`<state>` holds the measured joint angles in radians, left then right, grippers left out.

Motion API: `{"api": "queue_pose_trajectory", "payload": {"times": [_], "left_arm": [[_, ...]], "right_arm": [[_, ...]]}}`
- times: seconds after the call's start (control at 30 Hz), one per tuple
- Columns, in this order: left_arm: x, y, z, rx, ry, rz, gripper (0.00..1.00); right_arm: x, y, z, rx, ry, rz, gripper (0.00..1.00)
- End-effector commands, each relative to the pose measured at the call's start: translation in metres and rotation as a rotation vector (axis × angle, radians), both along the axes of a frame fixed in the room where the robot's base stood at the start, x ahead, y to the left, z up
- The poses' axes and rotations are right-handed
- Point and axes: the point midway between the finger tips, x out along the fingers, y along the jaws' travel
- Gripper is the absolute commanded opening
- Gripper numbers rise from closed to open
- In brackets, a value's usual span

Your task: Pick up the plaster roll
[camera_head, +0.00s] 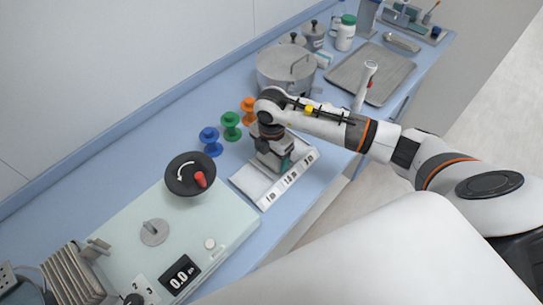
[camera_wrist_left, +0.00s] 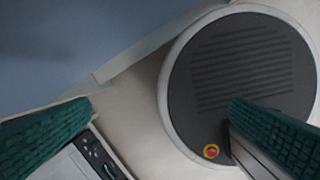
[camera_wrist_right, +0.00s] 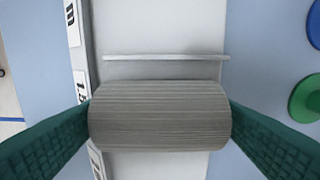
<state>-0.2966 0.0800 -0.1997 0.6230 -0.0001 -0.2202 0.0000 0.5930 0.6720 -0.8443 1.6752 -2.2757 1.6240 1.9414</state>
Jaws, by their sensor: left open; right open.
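The plaster roll (camera_wrist_right: 160,118) is a grey, finely ribbed cylinder lying crosswise in the right wrist view, on a white tray (camera_wrist_right: 160,68). My right gripper (camera_wrist_right: 159,112) is open, with one green finger at each end of the roll. The fingertips are very close to the roll's ends; I cannot tell whether they touch. In the head view my right gripper (camera_head: 274,160) points down over the labelled tray (camera_head: 250,184) and mostly hides the roll. My left gripper (camera_wrist_left: 160,108) is open and empty in the left wrist view; it is outside the head view.
Blue (camera_head: 210,141), green (camera_head: 231,126) and orange (camera_head: 249,111) spools stand behind the labelled tray. A steel pot (camera_head: 286,68) and a metal tray (camera_head: 371,72) lie farther back. A pale device (camera_head: 205,225) with a dark disc is at left. The counter's front edge is near.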

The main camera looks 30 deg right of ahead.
Motion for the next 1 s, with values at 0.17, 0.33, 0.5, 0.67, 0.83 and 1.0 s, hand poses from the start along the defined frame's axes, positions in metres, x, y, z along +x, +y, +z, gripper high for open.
{"api": "queue_pose_trajectory", "payload": {"times": [0.17,0.33,0.5,0.67,0.83,1.0], "left_arm": [[-0.003,0.0,-0.001,0.0,0.005,0.0,1.0],[-0.005,0.0,-0.001,0.001,0.007,0.0,1.0],[-0.005,0.0,-0.001,0.001,0.007,0.0,1.0],[-0.005,0.0,-0.007,0.001,0.007,0.0,1.0],[-0.005,0.0,-0.017,0.001,0.007,0.0,1.0],[-0.005,0.0,-0.024,0.001,0.007,0.0,1.0]], "right_arm": [[0.0,0.0,0.0,0.0,0.0,0.0,0.61],[0.0,0.0,0.001,0.0,-0.001,0.0,0.43],[0.001,0.0,0.002,0.001,-0.002,0.0,0.43],[0.001,0.0,0.018,0.001,-0.005,0.0,0.43],[0.002,0.0,0.053,-0.001,-0.008,0.001,0.43],[0.002,0.0,0.083,0.0,-0.006,0.001,0.43]]}}
